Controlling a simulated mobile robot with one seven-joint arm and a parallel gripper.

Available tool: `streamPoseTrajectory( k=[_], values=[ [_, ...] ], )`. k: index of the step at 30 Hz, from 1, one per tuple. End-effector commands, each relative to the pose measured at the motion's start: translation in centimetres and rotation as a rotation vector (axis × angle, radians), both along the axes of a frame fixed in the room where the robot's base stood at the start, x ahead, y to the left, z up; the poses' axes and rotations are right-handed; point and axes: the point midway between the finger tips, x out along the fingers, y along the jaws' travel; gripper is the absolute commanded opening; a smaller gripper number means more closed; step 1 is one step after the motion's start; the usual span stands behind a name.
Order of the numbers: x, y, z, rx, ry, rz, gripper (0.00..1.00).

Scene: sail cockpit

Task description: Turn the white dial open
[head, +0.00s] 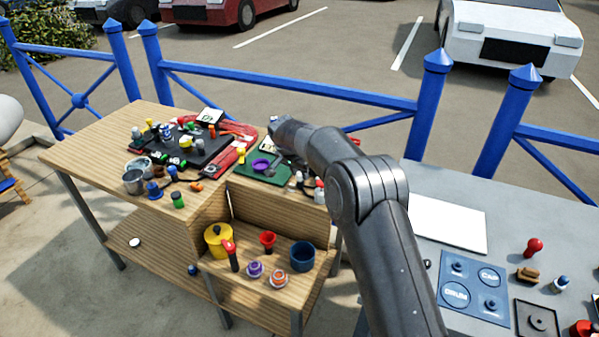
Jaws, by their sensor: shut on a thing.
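My gripper (287,154) is at the far end of my arm, low over the back right of the wooden table (88,150), beside the green board (271,173). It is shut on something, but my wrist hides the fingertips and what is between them. I cannot make out the white dial for certain. A small pale patch (268,144) shows just left of my wrist, too small to identify.
A purple ring (261,165) and a yellow piece (241,155) are on the green board. A dark tray (205,150) with several small parts lies to its left. The lower shelf holds a yellow pot (217,240) and cups. A grey table (470,190) stands right.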

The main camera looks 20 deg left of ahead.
Motion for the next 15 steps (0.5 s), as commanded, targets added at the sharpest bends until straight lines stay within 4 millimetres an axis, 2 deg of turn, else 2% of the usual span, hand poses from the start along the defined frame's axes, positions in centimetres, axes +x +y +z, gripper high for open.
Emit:
streamPoseTrajectory(
  k=[1,6,15],
  values=[
    [0.0,0.01,0.01,0.0,0.0,0.0,0.18],
    [-0.01,0.01,0.02,0.0,0.0,0.0,0.04],
    [-0.02,-0.06,0.01,-0.001,0.0,0.035,0.04]
  ],
)
